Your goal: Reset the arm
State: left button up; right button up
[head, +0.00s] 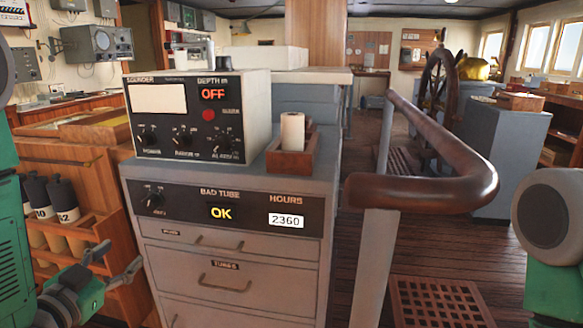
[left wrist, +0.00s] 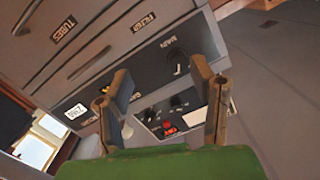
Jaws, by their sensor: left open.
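My left gripper (head: 121,258) is low at the left of the head view, in front of the grey cabinet's left edge. Its two fingers are apart, with nothing seen between them. In the left wrist view the open gripper (left wrist: 160,75) points at the tilted cabinet front (left wrist: 110,70). Whether a finger touches the cabinet cannot be told. My right gripper is out of view; only a green and grey part of my right side shows at the right edge.
The grey cabinet (head: 240,253) bears a sounder box (head: 200,115) reading "OFF" and a wooden holder (head: 293,160) with a pale cylinder. Its panel reads "OK" and "2360". Dark bottles (head: 62,200) sit in a wooden rack at left. A handrail (head: 430,190) stands right; plank floor lies beyond.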

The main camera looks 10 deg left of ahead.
pick_arm(q)
jog(key=s+d+f+n+g+p, duration=0.1)
jog(key=s+f+g, duration=0.15)
jog(key=f, duration=0.25)
jog(key=s+d+f+g, duration=0.1)
jog(key=d+f+g, duration=0.15)
jog(key=f, duration=0.35)
jog(key=s+d+f+n+g+p, duration=0.1)
jog(key=s+f+g, duration=0.4)
jog(key=s, duration=0.6)
jog(key=s+d+f+n+g+y+p, duration=0.1)
jog(key=s+d+f+g, duration=0.3)
jog(key=s+f, duration=0.6)
jog(key=s+n+g, duration=0.1)
jog(key=s+g, duration=0.1)
jog(key=shift+s+d+f+g, duration=0.3)
jog(key=shift+d, duration=0.05)
